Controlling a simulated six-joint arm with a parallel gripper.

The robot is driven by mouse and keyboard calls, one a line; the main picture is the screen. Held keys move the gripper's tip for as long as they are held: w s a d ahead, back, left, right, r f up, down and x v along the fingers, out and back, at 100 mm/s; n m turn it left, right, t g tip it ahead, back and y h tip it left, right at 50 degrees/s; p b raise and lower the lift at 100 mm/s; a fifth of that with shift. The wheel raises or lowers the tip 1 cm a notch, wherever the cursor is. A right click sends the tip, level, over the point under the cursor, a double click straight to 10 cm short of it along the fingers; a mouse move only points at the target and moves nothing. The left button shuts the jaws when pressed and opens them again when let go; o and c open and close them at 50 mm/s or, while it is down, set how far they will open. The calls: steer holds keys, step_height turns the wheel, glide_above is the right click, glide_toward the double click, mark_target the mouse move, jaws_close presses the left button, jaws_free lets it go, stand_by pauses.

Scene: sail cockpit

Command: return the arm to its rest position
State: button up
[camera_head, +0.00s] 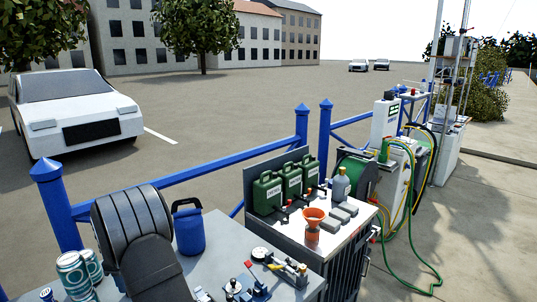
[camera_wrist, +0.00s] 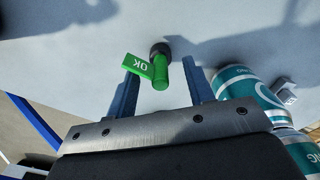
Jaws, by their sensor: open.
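My gripper (camera_wrist: 163,82) shows in the wrist view with its two dark blue fingers apart. A green object with a dark round end (camera_wrist: 161,72) and a green "OK" tag (camera_wrist: 138,67) show between and beyond the fingertips, over a pale grey surface. The fingers are not closed on it. The tag overlaps the left finger in the picture; I cannot tell whether they touch. In the head view I cannot make out the gripper. A large dark ribbed shape, probably my arm, covers part of the grey table there.
Teal-and-white cans (camera_wrist: 240,84) lie close right of the fingers; cans also show at the head view's lower left (camera_head: 72,272). A blue jug (camera_head: 189,230), small tools (camera_head: 258,284), an orange funnel (camera_head: 313,220) and green canisters (camera_head: 267,191) stand rightward. Blue railing (camera_head: 200,168) runs behind.

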step_height(320, 180, up, 14)
steer(key=s+d, duration=1.2)
steer(key=d, duration=0.5)
step_height(320, 180, down, 5)
steer(key=s+d, duration=0.2)
steer(key=shift+s+d+f, duration=0.2)
steer(key=shift+s+d, duration=0.05)
steer(key=shift+s, duration=0.15)
step_height(320, 180, up, 5)
steer(key=w+a+r, duration=0.1)
steer(key=w+a, duration=0.8)
steer(key=a, duration=0.2)
steer(key=shift+w+a, duration=0.25)
steer(key=shift+w, duration=0.1)
